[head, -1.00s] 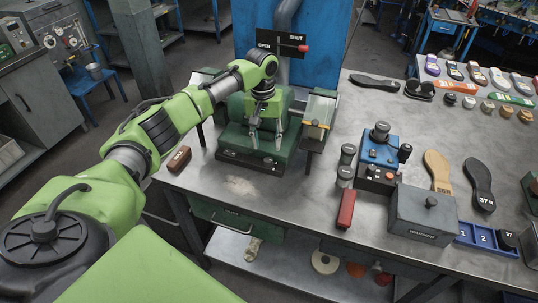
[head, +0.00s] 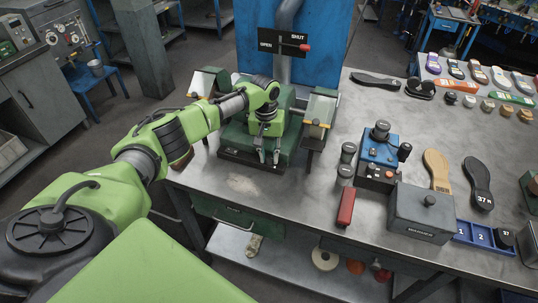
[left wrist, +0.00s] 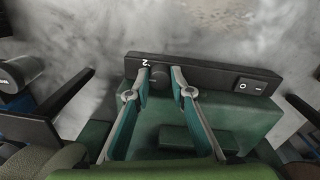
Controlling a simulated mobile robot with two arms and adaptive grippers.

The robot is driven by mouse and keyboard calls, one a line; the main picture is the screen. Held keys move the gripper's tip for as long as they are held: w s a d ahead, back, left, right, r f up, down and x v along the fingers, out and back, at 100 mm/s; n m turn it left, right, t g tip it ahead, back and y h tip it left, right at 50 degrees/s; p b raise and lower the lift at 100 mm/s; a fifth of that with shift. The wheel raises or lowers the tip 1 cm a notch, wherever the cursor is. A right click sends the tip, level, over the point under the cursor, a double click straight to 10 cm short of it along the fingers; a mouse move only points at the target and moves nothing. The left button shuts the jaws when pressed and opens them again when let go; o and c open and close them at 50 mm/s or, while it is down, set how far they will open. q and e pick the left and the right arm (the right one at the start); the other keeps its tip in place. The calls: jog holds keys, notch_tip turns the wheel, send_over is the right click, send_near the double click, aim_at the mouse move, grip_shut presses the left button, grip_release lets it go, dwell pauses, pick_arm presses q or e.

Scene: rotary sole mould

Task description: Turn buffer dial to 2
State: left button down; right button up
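The green machine (head: 292,125) stands at the table's left end, with a dark control bar along its front (head: 238,163). In the left wrist view, that bar (left wrist: 205,76) carries a small dark round dial (left wrist: 160,77), with a white 2 beside it. My left gripper (head: 269,159) reaches down to the bar. In the left wrist view its fingertips (left wrist: 161,72) stand on either side of the dial, close against it, and it looks shut on it. The fingers partly hide the dial, so its pointer setting cannot be read. My right gripper is not in view.
A rocker switch (left wrist: 250,86) sits on the same bar, to the right in the left wrist view. A blue box (head: 379,152), a grey warmer box (head: 422,215) and a red block (head: 346,208) stand further right. Soles (head: 478,184) lie beyond. The table's front left is clear.

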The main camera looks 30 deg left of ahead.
pick_arm(q)
jog(key=shift+m, duration=0.3)
jog(key=shift+m+p, duration=0.35)
jog(key=shift+m, duration=2.25)
jog(key=c, duration=1.8)
grip_release()
jog(key=shift+r, duration=0.1)
jog(key=shift+a, duration=0.1)
